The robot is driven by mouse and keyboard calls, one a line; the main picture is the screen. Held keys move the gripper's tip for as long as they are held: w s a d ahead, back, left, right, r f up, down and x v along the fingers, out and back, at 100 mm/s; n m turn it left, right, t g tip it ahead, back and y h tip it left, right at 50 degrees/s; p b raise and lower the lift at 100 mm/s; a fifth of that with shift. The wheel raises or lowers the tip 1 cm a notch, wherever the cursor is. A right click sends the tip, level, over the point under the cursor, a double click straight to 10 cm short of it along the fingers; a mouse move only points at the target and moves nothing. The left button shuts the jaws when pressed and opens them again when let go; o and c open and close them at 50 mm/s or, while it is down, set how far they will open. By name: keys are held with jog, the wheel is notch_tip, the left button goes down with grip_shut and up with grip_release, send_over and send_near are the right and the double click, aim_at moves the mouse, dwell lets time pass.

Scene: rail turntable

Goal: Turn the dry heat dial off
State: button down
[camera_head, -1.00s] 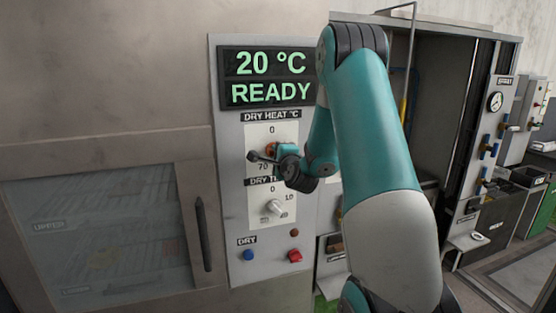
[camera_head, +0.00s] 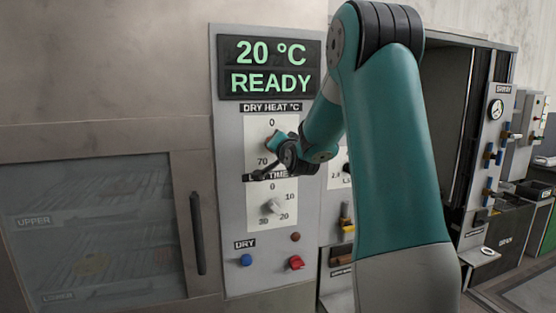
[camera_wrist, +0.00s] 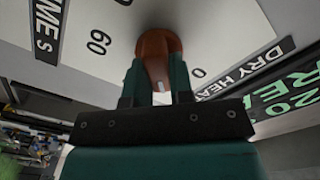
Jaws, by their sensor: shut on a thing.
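The dry heat dial is an orange-brown knob (camera_head: 271,142) on a white scale plate, below the DRY HEAT °C label. My gripper (camera_wrist: 156,70) is shut on this knob in the wrist view, one dark green finger on each side of it. In the wrist view the knob (camera_wrist: 157,45) stands close to the 0 mark and the DRY HEAT label. In the head view my wrist covers much of the knob and the right part of its scale, so its pointing direction is unclear. The 0 above and the 70 at lower left show.
A green display (camera_head: 268,67) above reads 20 °C READY. Below are a pale timer knob (camera_head: 274,205), a blue button (camera_head: 246,260) and a red switch (camera_head: 296,262). An oven door with a dark handle (camera_head: 198,232) is at left. An open cabinet stands right.

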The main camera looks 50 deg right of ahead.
jog(key=n+b, duration=0.1)
jog(key=b, duration=0.1)
jog(key=n+b, duration=0.4)
jog(key=shift+w+a+f, duration=0.1)
jog(key=shift+a+f, duration=0.1)
jog(key=shift+f, duration=0.1)
jog(key=n+b, duration=0.3)
jog(key=shift+r, duration=0.15)
jog(key=shift+n+b, duration=0.3)
jog(key=shift+n, duration=0.1)
jog(key=c, duration=1)
grip_release()
jog(key=shift+r, duration=0.15)
jog(key=p+v, duration=0.5)
jog(key=v, duration=1.2)
jog(key=shift+s, duration=0.2)
